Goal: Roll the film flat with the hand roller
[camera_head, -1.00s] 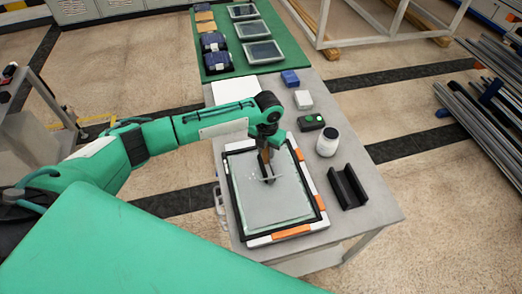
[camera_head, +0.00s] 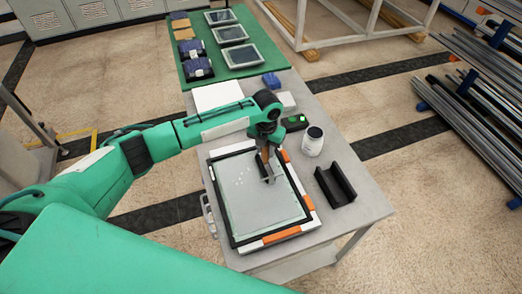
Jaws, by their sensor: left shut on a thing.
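The film (camera_head: 262,205) is a grey translucent sheet inside a black-edged frame (camera_head: 232,240) on a white and orange tablet-like panel. A small cluster of white spots (camera_head: 241,177) shows on its upper left part. My left gripper (camera_head: 266,154) points down over the film's upper right part. It is shut on the hand roller (camera_head: 268,180), whose lower end is at or just above the film; contact cannot be told. The gripper partly hides the roller. My right gripper is not in view.
On the grey table (camera_head: 360,190), a white jar (camera_head: 313,142), a black channel-shaped holder (camera_head: 335,185) and a black box with green buttons (camera_head: 295,122) stand right of the panel. A blue block (camera_head: 271,81) and a green mat (camera_head: 262,66) with devices lie behind.

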